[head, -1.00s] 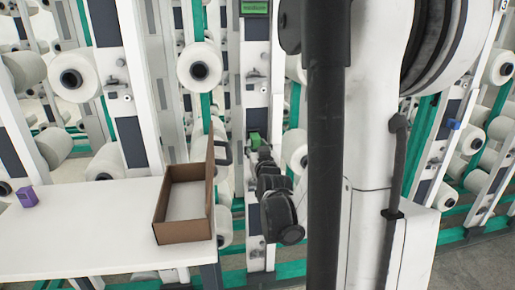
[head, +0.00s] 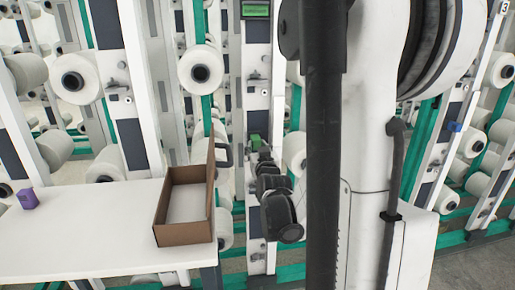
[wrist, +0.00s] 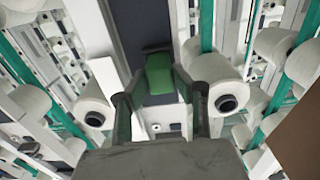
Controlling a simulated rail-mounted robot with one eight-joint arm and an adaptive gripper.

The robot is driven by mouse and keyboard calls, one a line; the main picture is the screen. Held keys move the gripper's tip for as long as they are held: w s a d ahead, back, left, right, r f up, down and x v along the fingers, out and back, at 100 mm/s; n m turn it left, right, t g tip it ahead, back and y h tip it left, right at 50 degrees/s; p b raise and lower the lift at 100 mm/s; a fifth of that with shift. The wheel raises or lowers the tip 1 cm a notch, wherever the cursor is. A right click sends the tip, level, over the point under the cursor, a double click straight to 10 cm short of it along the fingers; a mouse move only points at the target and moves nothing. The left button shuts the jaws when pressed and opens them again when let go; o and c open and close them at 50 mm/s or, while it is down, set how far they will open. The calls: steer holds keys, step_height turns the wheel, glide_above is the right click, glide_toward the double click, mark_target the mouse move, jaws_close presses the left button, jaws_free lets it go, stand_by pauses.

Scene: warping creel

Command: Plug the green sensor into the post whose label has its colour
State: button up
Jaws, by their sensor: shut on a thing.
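The green sensor (wrist: 159,76) is between the two fingers of my gripper (wrist: 158,98) in the wrist view, in front of a white post's dark panel. My gripper is shut on it. In the head view the green sensor (head: 255,142) shows small at the far end of my gripper (head: 262,153), against the middle white post (head: 256,101). That post carries a green label (head: 256,9) near the top of the picture. I cannot tell whether the sensor touches the post. My gripper and wrist hide part of the post below it.
A white table (head: 85,240) at the left holds an open brown box (head: 184,232) and a purple sensor (head: 27,199). White yarn bobbins (head: 201,68) stick out on both sides of the post. A blue piece (head: 454,127) sits on a post at the right.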

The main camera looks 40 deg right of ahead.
steer(key=shift+w, duration=0.1)
stand_by(0.3)
steer(key=o, duration=1.4)
steer(key=v, duration=0.7)
